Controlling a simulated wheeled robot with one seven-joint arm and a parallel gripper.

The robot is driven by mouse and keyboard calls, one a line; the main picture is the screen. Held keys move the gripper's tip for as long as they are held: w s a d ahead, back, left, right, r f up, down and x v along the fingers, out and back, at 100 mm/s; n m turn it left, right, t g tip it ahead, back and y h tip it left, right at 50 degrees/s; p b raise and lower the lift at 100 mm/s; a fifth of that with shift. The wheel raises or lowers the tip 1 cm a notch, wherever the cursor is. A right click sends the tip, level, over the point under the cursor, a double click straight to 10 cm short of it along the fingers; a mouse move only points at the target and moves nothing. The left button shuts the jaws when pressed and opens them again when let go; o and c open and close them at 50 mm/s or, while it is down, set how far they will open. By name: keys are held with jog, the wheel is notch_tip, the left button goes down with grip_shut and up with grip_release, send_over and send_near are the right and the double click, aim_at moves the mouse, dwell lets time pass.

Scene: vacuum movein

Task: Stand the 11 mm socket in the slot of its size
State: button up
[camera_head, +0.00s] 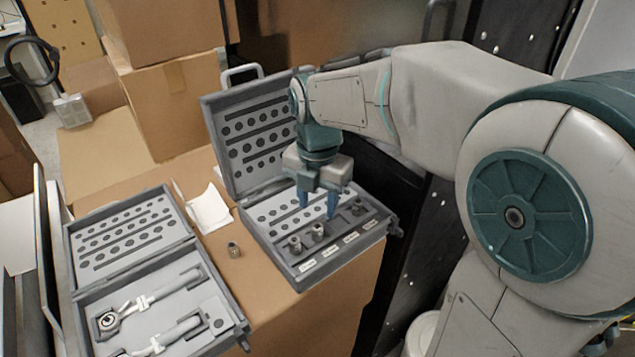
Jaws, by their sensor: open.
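The open grey socket case (272,262) lies on a cardboard box, with a front row of slots marked by white labels too small to read. One socket (295,246) stands at the left end of that row, and a second socket (317,232) stands to its right. Dark shapes farther right in the row look like slots, partly hidden by a finger. A loose metal socket (234,250) stands on the cardboard left of the case. I cannot read its size. My gripper (318,208) points down over the case, fingers apart, with nothing visible between them.
A second open grey case (215,345) with wrench-like tools lies at the left. A white paper (208,210) lies between the cases. The socket case's raised lid (213,118) stands behind my gripper. Bare cardboard surrounds the loose socket.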

aim_at(317, 226)
notch_tip(317, 226, up, 5)
jog(key=s+d+f+m+t, duration=0.1)
jog(key=s+d+f+m, duration=0.2)
jog(key=m, duration=1.2)
jog(key=s+d+f+m+t, duration=0.2)
jog(key=s+d+m, duration=0.7)
jog(key=m, duration=0.6)
jog(key=shift+s+f+t, duration=0.3)
jog(key=shift+f, duration=0.15)
